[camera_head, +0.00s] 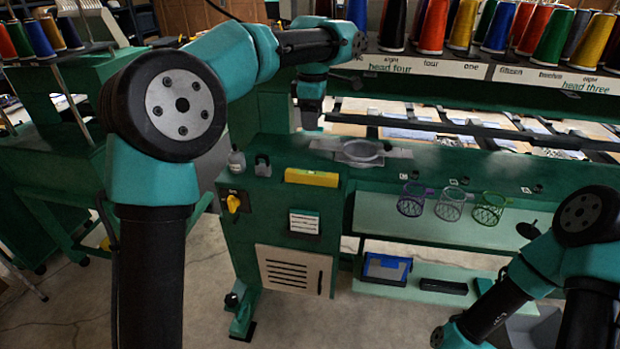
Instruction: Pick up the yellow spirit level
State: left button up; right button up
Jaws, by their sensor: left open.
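A small bottle (236,162) and a dark padlock-like item (262,166) stand left of the level. A round hoop (360,152) lies behind it to the right. Purple (411,199), grey and green mesh cups sit farther right. A blue bin (386,268) is on the lower shelf.

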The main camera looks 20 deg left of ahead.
pick_arm(q)
send_near(311, 173)
jog(key=f, duration=0.5)
jog(key=shift+w+f, duration=0.15)
jog(key=shift+w, duration=0.05)
jog(key=shift+s+f, duration=0.1)
jog(key=shift+f, duration=2.45)
grip_shut()
jog(key=shift+r, duration=0.1)
jog(key=shift+r, duration=1.6)
jog(key=shift+s+d+r, duration=0.1)
jog(key=shift+s+r, duration=0.05)
jog(key=shift+s, duration=0.1)
jog(key=s+d+r, duration=0.1)
jog(key=s+d, duration=0.3)
jog(key=s, duration=1.1)
jog(key=shift+r, duration=0.15)
